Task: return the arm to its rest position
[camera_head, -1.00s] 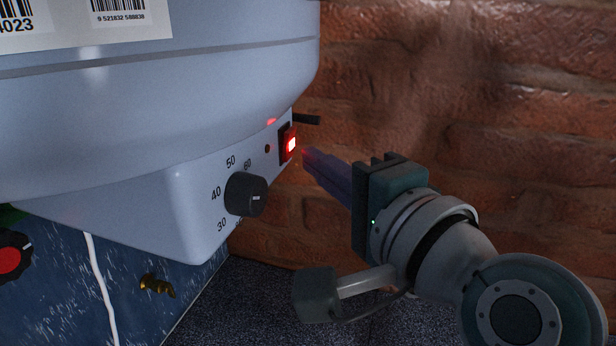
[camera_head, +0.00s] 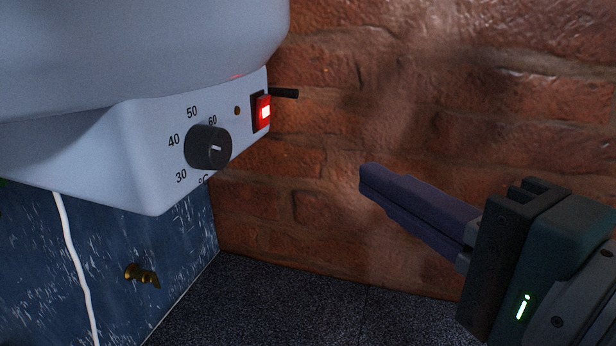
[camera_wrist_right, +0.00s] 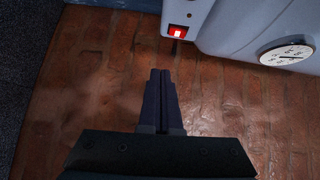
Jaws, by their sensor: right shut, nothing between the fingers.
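My right gripper (camera_head: 372,180) is shut and empty, in the lower right of the head view. Its dark purple fingers point left toward the white boiler (camera_head: 95,140) and are clear of it. In the right wrist view the shut fingers (camera_wrist_right: 160,78) lie together in front of the brick wall, below the boiler's switch. The red rocker switch (camera_head: 262,112) is lit; it also shows in the wrist view (camera_wrist_right: 177,32). My left gripper is in neither view.
A black dial (camera_head: 208,148) marked 30 to 60 sits left of the switch. The brick wall (camera_head: 330,220) stands behind. A white cable (camera_head: 75,260) hangs on the blue wall, near a brass fitting (camera_head: 141,274). Open room lies between gripper and boiler.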

